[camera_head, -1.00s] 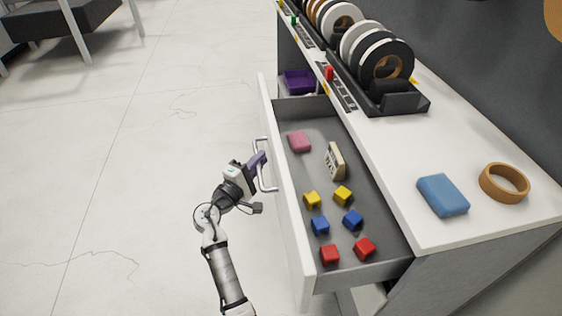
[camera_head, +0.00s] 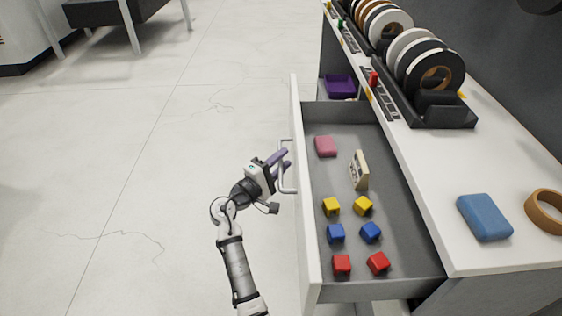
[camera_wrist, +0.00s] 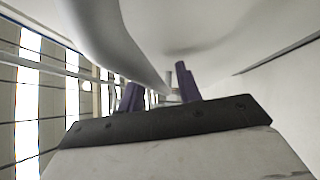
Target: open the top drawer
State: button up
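The top drawer (camera_head: 308,230) is pulled well out of the white-topped cabinet, and its inside shows. Its pale bar handle (camera_head: 287,178) is on the front panel, facing left. My gripper (camera_head: 280,161) is at the handle, with its two purple fingers spread apart. In the wrist view the gripper (camera_wrist: 158,88) shows the same gap, and the grey handle bar (camera_wrist: 115,45) runs from the top left down towards the space between the fingers. Whether a finger touches the handle cannot be told.
The drawer holds a pink block (camera_head: 325,146), a beige calculator-like item (camera_head: 359,170) and several coloured cubes (camera_head: 336,233). Tape rolls (camera_head: 435,77), a blue block (camera_head: 484,216) and a tan ring (camera_head: 545,211) are on the countertop (camera_head: 445,180).

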jog(key=b+v, duration=0.1)
jog(key=v, duration=1.2)
jog(key=shift+s+a+b, duration=0.3)
jog(key=shift+b, duration=0.1)
